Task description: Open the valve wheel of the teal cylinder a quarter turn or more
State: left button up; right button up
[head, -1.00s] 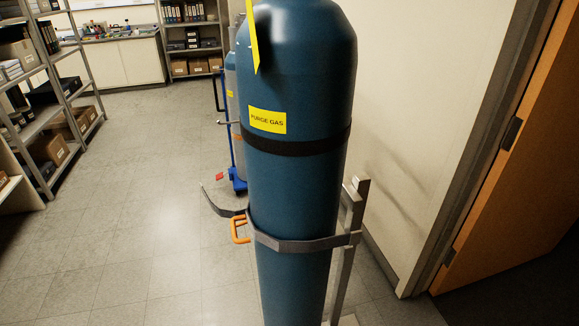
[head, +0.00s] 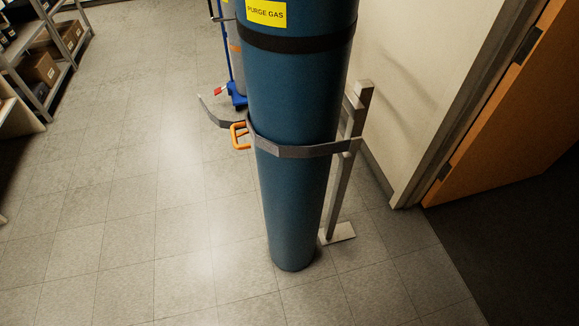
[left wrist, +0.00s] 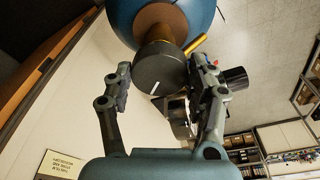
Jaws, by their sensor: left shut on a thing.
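The teal cylinder (head: 297,100) stands upright in the head view with a yellow PURGE GAS label; its top is out of the frame. In the left wrist view its shoulder (left wrist: 203,18) shows at the top, with a brass valve stem and the dark round valve wheel (left wrist: 160,70), which carries a short white mark. My left gripper (left wrist: 160,85) has a finger on each side of the wheel and is shut on it; the exact contact is hard to see. My right gripper is in neither view.
A black gauge (left wrist: 236,77) sits right of the gripper's right finger. An orange door (head: 520,110) is at right; the floor at left is clear.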

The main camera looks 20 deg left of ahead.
pick_arm(q)
jog(key=c, duration=0.5)
jog(key=shift+d+n, duration=0.1)
jog(key=shift+n, duration=0.5)
jog(key=shift+c, duration=0.2)
jog(key=o, duration=1.3)
jog(key=shift+c, duration=0.2)
jog(key=o, duration=0.3)
jog(key=shift+d, duration=0.1)
